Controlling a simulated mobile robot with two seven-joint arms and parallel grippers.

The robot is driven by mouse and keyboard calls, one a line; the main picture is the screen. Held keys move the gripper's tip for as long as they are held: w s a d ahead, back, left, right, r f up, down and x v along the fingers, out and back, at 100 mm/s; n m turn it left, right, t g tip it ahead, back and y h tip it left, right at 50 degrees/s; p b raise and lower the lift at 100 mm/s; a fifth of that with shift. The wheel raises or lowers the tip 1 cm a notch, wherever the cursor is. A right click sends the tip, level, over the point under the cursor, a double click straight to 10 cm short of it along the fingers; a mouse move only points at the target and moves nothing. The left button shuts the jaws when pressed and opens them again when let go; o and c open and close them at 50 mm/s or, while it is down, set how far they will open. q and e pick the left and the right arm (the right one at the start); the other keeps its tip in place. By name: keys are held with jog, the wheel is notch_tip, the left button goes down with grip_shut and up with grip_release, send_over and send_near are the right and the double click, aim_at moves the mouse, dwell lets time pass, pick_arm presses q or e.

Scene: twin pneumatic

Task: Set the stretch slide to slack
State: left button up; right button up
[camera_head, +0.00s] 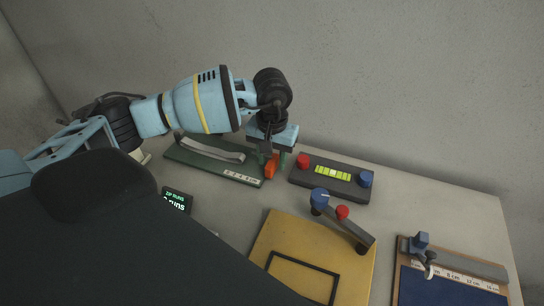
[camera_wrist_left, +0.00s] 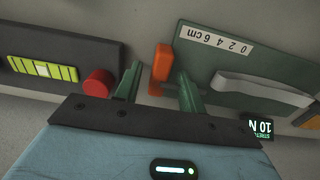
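The stretch slide is a green board (camera_head: 207,162) at the back left, with a grey band (camera_head: 212,147) along it and an orange handle (camera_head: 270,166) at its right end. In the left wrist view the handle (camera_wrist_left: 161,64) stands by the 0 2 4 6 cm scale (camera_wrist_left: 215,39). A small display (camera_wrist_left: 262,128) reads 10 N. My left gripper (camera_head: 273,155) points down over the handle. Its green fingers (camera_wrist_left: 158,88) are open, one on each side of the handle, with gaps visible on both sides. My right gripper is not in view.
A dark box (camera_head: 331,178) with a level vial, red knob and blue knob stands close to the right. A yellow board (camera_head: 283,236) with a lever lies in front. A blue board (camera_head: 440,290) with a ruler is at far right. A grey wall (camera_head: 420,90) stands behind.

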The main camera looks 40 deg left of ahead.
pick_arm(q)
grip_shut()
jog(key=a, duration=0.2)
jog(key=s+a+b, duration=0.1)
jog(key=a, duration=0.2)
jog(key=shift+s+a, duration=0.1)
jog(key=shift+s, duration=0.05)
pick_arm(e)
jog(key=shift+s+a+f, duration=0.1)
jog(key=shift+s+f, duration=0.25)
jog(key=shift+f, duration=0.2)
pick_arm(q)
grip_release()
jog(key=shift+o, duration=0.3)
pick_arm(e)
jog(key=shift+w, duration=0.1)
